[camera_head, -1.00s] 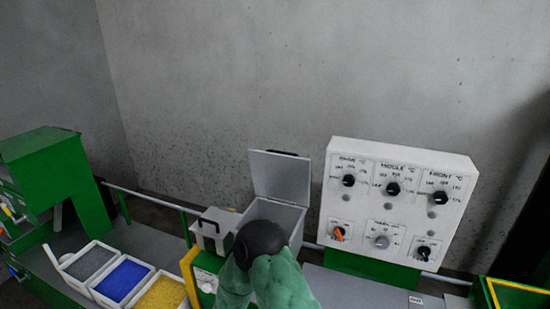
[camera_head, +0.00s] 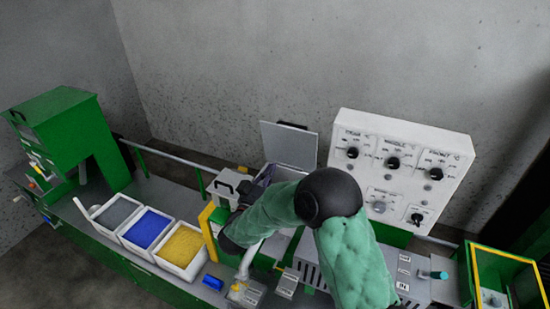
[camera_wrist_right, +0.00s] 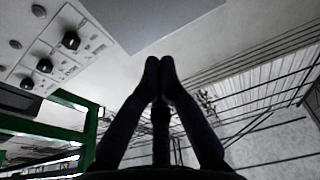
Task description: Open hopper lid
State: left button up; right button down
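The hopper lid (camera_head: 288,145) is a flat grey panel standing raised at the back of the hopper (camera_head: 284,174), so the hopper is open. My right arm crosses in front of the hopper and hides its lower part. My right gripper (camera_head: 262,183) is a dark, partly hidden shape at the hopper's left side in the head view. In the right wrist view, the fingertips of my right gripper (camera_wrist_right: 160,64) are together with nothing visible between them. A grey panel (camera_wrist_right: 150,20), which looks like the lid, is above them. My left gripper is not in view.
A white control panel with black knobs (camera_head: 400,165) stands right of the hopper. A small grey box with a black handle (camera_head: 230,186) is to its left. Trays of grey, blue (camera_head: 147,229) and yellow granules (camera_head: 183,246) lie further left. A green machine (camera_head: 65,130) stands far left.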

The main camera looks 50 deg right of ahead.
aim_at(289, 134)
jog(key=p+x, duration=0.3)
jog(key=x, duration=0.9)
jog(key=shift+w+d+r, duration=0.1)
jog(key=shift+w+d, duration=0.05)
jog(key=shift+d, duration=0.2)
jog(key=shift+w+d+r+p, duration=0.15)
jog(key=shift+d+r+p, duration=0.2)
jog(key=shift+d+p, duration=0.15)
jog(key=shift+w+d+r+g+y+p, duration=0.2)
jog(key=shift+d+y+p, duration=0.3)
jog(key=shift+d+y, duration=0.1)
jog(key=shift+w+d+r+g+y+p, duration=0.2)
jog(key=shift+d+y+p, duration=0.3)
jog(key=shift+d, duration=0.1)
jog(key=shift+w+d+f+b, duration=0.2)
jog(key=shift+d+b, duration=0.2)
jog(key=shift+d, duration=0.2)
jog(key=shift+w+d, duration=0.15)
jog(key=shift+d, duration=0.1)
